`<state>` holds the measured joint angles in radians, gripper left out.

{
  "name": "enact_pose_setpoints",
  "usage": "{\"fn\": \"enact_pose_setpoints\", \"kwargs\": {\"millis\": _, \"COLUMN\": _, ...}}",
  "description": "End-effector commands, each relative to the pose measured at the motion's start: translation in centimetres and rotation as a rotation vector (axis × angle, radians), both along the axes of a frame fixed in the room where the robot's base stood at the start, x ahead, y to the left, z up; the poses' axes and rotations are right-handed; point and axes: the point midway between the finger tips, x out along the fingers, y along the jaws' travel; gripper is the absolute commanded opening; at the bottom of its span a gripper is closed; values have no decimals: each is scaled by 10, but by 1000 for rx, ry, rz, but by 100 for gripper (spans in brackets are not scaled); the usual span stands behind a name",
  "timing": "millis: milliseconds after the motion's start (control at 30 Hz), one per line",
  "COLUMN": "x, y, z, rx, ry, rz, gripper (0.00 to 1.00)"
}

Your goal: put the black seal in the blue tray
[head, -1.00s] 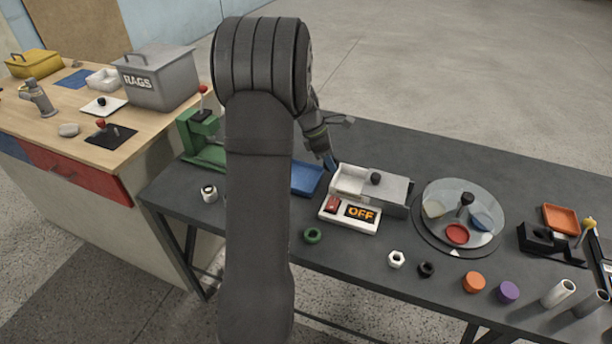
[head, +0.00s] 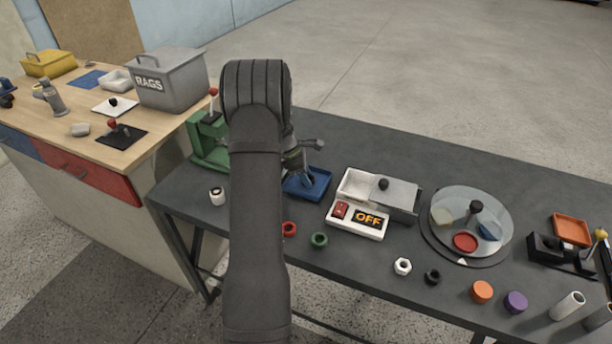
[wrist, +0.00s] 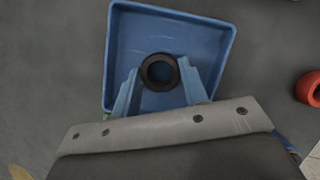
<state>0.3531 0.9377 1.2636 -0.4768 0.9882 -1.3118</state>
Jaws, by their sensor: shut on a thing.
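My gripper (wrist: 160,85) is shut on the black seal (wrist: 146,66), a dark ring held between its two blue fingertips. The seal is over the inside of the blue tray (wrist: 222,62), within its walls. I cannot tell whether it touches the tray floor. In the head view the blue tray (head: 320,190) lies on the dark table just right of my arm. My gripper (head: 304,172) points down into it there, and the seal is too hidden to make out.
A white box with a sliding grey lid (head: 402,196) and an OFF display (head: 368,219) stand right of the tray. A green press (head: 208,145) stands at left. A red ring (head: 289,229), a green ring (head: 319,240) and a black nut (head: 432,276) lie in front.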

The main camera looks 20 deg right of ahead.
Motion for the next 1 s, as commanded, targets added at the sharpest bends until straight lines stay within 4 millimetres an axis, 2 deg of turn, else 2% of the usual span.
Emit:
{"fn": "enact_pose_setpoints", "kwargs": {"millis": 367, "x": 0, "y": 0, "z": -5, "rx": 0, "ry": 0, "rz": 0, "gripper": 18}}
{"fn": "enact_pose_setpoints", "kwargs": {"millis": 400, "x": 0, "y": 0, "z": -4, "rx": 0, "ry": -1, "rz": 0, "gripper": 48}}
{"fn": "enact_pose_setpoints", "kwargs": {"millis": 467, "x": 0, "y": 0, "z": -4, "rx": 0, "ry": -1, "rz": 0, "gripper": 59}}
{"fn": "enact_pose_setpoints", "kwargs": {"millis": 500, "x": 0, "y": 0, "z": -4, "rx": 0, "ry": -1, "rz": 0, "gripper": 62}}
{"fn": "enact_pose_setpoints", "kwargs": {"millis": 800, "x": 0, "y": 0, "z": -1, "rx": -1, "ry": -2, "rz": 1, "gripper": 62}}
{"fn": "enact_pose_setpoints", "kwargs": {"millis": 1000, "x": 4, "y": 9, "z": 24, "rx": -2, "ry": -4, "rz": 2, "gripper": 62}}
